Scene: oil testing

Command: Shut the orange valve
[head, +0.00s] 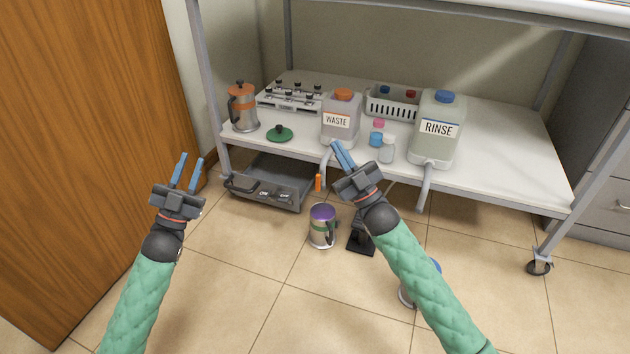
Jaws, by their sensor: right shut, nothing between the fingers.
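The orange valve (319,182) is a small upright piece below the shelf's front edge, by the spout of the WASTE jug (341,106). The jug is translucent with an orange cap and stands on the shelf. My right gripper (338,149) is just right of the valve and higher in the picture, its blue fingers together and empty in front of the jug's lower part. Part of the spout is hidden by it. Whether it touches the jug or spout I cannot tell. My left gripper (188,170) is open and empty, well to the left.
The RINSE jug (437,130) stands right on the shelf (500,165), its spout hanging down. A steel pot (243,107), green lid (280,133) and small bottles stand near. A grey tray unit (266,182) is below. A purple-topped mug (322,228) stands on the floor.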

